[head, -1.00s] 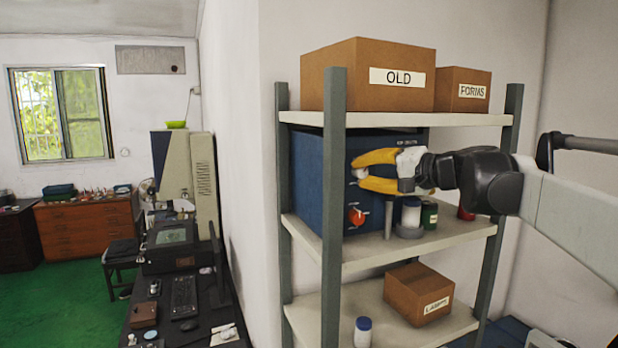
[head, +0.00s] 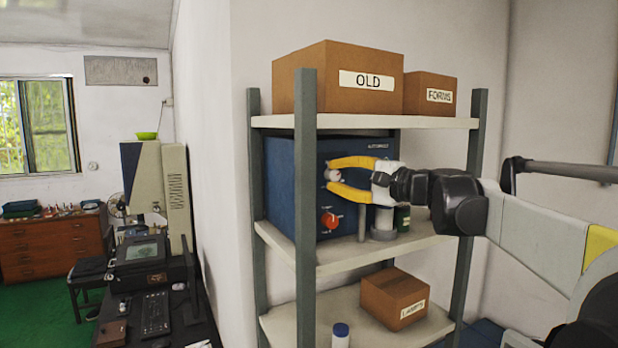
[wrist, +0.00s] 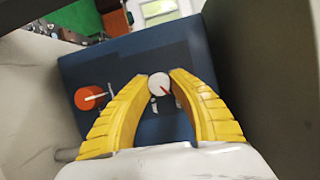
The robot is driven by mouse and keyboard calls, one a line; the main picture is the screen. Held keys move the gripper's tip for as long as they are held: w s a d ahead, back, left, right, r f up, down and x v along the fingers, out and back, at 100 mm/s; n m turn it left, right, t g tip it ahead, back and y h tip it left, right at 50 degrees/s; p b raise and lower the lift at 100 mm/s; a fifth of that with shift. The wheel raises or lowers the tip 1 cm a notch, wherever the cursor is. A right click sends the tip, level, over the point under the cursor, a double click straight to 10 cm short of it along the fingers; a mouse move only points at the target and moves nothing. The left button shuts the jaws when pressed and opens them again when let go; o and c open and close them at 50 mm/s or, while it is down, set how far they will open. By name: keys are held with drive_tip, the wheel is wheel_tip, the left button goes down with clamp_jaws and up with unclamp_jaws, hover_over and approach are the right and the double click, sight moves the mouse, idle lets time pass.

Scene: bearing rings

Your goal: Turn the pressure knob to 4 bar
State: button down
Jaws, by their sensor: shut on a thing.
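A blue machine (head: 290,190) stands on the middle shelf; its front panel carries a pale round knob (wrist: 159,83) with a red pointer mark and a red-orange knob (head: 329,220) below it. The red-orange knob also shows at the left in the wrist view (wrist: 91,97). My gripper (head: 330,176) has two yellow fingers, one above and one below the pale knob in the head view. In the wrist view the fingertips lie on either side of this knob, and the fingers are shut on it. The scale markings around the knob are too small to read.
A grey metal shelf (head: 306,200) holds the machine, with boxes marked OLD (head: 340,78) and FORMS (head: 430,93) on top. A carton (head: 395,299) and a blue-capped bottle (head: 340,335) are on the lower shelf. A post stands close to the machine's left side.

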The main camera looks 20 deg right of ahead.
drive_tip(key=c, duration=1.1)
unclamp_jaws()
drive_tip(key=shift+w, duration=0.1)
drive_tip(key=shift+c, duration=0.2)
drive_tip(key=v, duration=1.2)
